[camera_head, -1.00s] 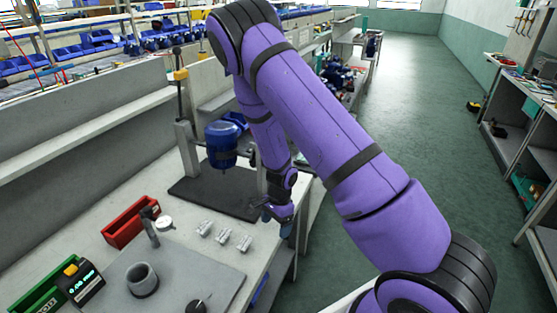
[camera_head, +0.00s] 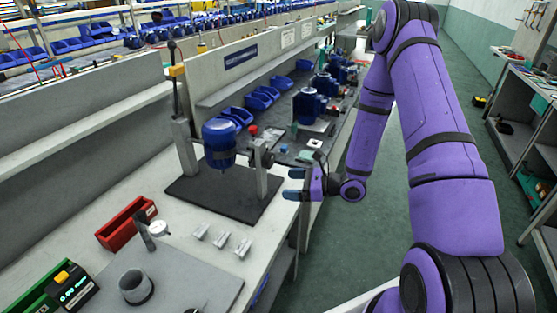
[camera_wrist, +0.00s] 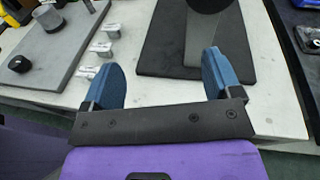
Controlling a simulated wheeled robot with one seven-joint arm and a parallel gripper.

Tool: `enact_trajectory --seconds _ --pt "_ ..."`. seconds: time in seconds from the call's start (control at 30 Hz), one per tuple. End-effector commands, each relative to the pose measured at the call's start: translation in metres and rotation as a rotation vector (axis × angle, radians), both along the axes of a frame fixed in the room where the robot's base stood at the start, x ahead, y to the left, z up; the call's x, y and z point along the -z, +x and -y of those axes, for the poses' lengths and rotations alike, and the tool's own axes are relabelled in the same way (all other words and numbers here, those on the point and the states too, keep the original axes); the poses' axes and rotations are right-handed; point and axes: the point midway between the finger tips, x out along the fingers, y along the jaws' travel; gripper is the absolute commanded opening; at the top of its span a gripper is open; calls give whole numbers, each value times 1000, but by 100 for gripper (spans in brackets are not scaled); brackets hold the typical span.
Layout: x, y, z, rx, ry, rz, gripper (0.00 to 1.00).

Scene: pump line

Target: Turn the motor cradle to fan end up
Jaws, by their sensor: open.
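The motor cradle stands on a dark base plate (camera_head: 205,198) on the bench, with a grey left post (camera_head: 184,145) and a shorter right post (camera_head: 262,178). The blue motor (camera_head: 219,138) hangs upright between them; I cannot tell which end is the fan end. A dark knob (camera_head: 260,153) sits at the top of the right post. A yellow piece (camera_head: 177,71) sits on a rod above the left post. My gripper (camera_head: 294,184) is open and empty, just right of the right post and apart from it. Its blue fingers also show in the wrist view (camera_wrist: 157,78).
Three small grey metal parts (camera_head: 221,239) lie in front of the base plate. A red bin (camera_head: 126,223), a grey plate (camera_head: 185,275) with a ring and a display box (camera_head: 72,287) are at near left. More motors (camera_head: 308,105) stand behind.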

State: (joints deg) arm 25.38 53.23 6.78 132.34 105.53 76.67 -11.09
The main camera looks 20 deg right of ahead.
Motion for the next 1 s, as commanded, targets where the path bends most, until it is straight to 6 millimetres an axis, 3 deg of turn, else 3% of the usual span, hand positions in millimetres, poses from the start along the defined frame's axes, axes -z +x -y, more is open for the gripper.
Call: enact_trajectory --seconds 0.2,0.37,1.0 --pt "-26 11 25 141 97 100 84" --pt "-31 15 27 170 115 124 84" --pt "-31 80 -39 166 114 122 84"
